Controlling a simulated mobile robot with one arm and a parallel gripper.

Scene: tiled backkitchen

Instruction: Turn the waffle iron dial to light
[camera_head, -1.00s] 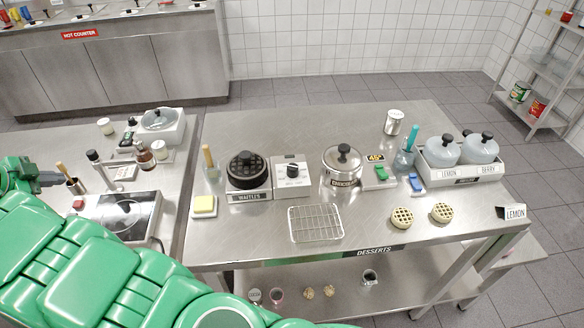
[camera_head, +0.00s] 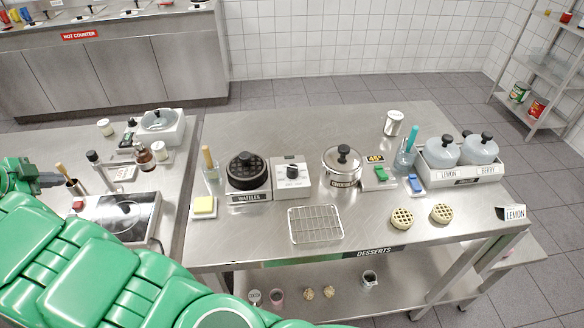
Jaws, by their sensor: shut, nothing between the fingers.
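The waffle iron (camera_head: 249,197) stands at the left of the desserts table, with a round black top on a metal base labelled WAFFLES. Right beside it is a pale control box with a black dial (camera_head: 292,171) on its face. The dial's marks are too small to read. My gripper (camera_head: 52,180) is at the far left edge, over the left-hand counter, well away from the dial.
A wire rack (camera_head: 316,224), two waffles (camera_head: 402,218), a metal pot (camera_head: 342,168) and a lemon-and-berry holder (camera_head: 460,176) stand on the table. A hot plate (camera_head: 120,213) is on the left counter.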

